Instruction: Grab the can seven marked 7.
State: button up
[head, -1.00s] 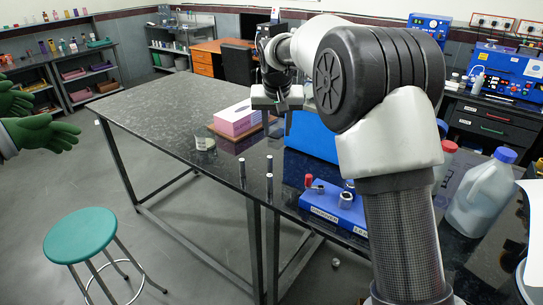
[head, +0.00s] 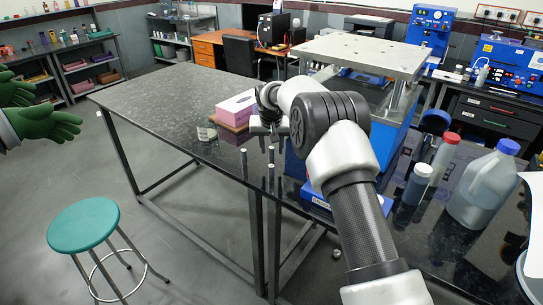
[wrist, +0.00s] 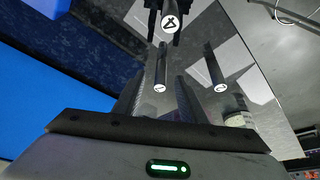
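Several slim cans stand upright on the dark table: one at the left (head: 243,157), one at the back right (head: 271,154), one at the front right (head: 271,173). My gripper (head: 269,132) is above and behind the two right cans, pointing down. Its fingers look apart, with nothing seen held. In the wrist view, two cans (wrist: 160,66) and (wrist: 215,66) show small marked tops. A third top (wrist: 168,22), at the upper edge, is larger, with dark prong-like shapes beside it.
A pink box (head: 237,107) and a glass jar (head: 206,133) stand left of my gripper. A blue press with a metal plate (head: 360,55) is right, close to my arm. Bottles (head: 485,190) stand further right. The table's left part is clear.

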aim_at(271, 151)
jog(key=shift+x, duration=2.65)
jog(key=shift+w+a+r, duration=0.1)
grip_shut()
